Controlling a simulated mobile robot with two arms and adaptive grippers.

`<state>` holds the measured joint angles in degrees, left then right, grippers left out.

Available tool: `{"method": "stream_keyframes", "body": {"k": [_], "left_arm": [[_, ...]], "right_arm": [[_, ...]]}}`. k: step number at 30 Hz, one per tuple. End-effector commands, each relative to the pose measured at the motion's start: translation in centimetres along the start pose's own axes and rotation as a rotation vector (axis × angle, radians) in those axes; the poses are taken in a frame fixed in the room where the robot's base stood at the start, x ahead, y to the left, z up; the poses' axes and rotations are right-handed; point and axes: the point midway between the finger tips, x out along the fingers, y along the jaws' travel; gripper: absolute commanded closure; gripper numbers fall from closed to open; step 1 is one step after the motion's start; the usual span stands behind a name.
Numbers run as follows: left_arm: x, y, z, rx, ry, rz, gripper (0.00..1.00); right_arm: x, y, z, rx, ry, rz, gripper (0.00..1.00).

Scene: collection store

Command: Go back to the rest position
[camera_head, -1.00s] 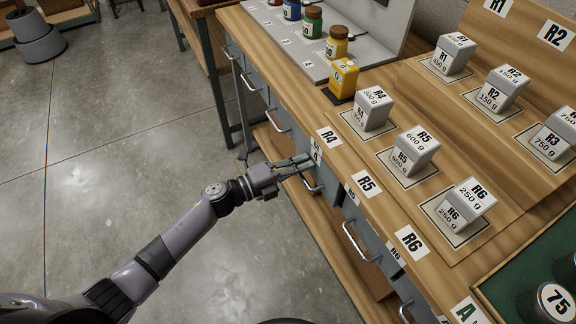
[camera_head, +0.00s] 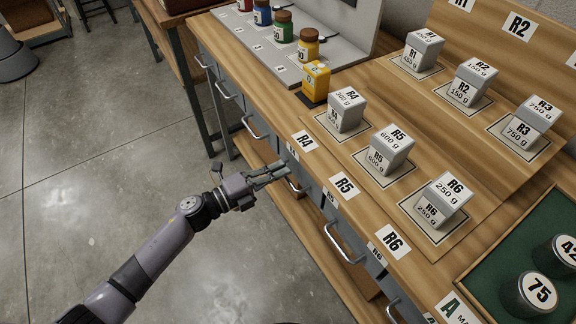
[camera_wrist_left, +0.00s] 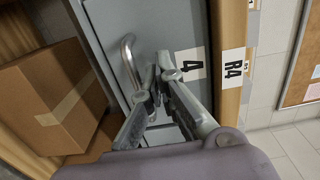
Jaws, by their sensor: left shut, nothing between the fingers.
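My left gripper (camera_head: 285,168) is shut and empty, in front of the bench's drawer fronts near the R4 label (camera_head: 305,141). It also shows in the left wrist view (camera_wrist_left: 158,72), where its fingertips are beside a metal drawer handle (camera_wrist_left: 130,62) on a grey drawer marked 4 (camera_wrist_left: 192,64). I cannot tell whether the fingers touch the handle. The drawer looks closed. My right gripper is in neither view.
The wooden bench (camera_head: 265,128) carries several grey weight blocks, such as R5 (camera_head: 391,149), a yellow block (camera_head: 316,80) and jars. A green tray (camera_head: 490,270) with round weights is at right. A cardboard box (camera_wrist_left: 55,95) sits low beside the drawers.

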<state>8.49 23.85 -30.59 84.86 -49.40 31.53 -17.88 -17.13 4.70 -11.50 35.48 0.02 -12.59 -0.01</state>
Motion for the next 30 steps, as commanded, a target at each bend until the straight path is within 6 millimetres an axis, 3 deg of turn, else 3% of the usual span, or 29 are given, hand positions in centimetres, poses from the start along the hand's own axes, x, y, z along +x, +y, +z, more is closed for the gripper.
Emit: {"method": "stream_keyframes", "body": {"k": [3,10,15,23,26,29,30], "left_arm": [[-3.0,0.2,0.0,0.0,-0.002,0.006,1.0],[-7.3,0.2,-0.1,0.0,-0.001,0.005,1.0],[-8.8,0.2,-0.1,0.0,0.0,0.004,1.0],[-9.1,0.5,0.2,-0.017,-0.015,0.007,1.0],[-9.7,2.5,1.6,-0.112,-0.102,0.027,1.0],[-11.5,7.2,3.9,-0.3,-0.273,0.07,1.0],[-12.7,9.7,4.7,-0.394,-0.358,0.094,1.0]], "right_arm": [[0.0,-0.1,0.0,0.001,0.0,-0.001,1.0],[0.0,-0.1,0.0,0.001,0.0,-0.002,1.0],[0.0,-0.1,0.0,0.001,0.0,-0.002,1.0],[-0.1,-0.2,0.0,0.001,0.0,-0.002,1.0],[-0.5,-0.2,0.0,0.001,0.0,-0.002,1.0],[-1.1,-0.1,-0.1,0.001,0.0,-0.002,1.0],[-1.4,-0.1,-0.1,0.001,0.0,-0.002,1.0]]}}
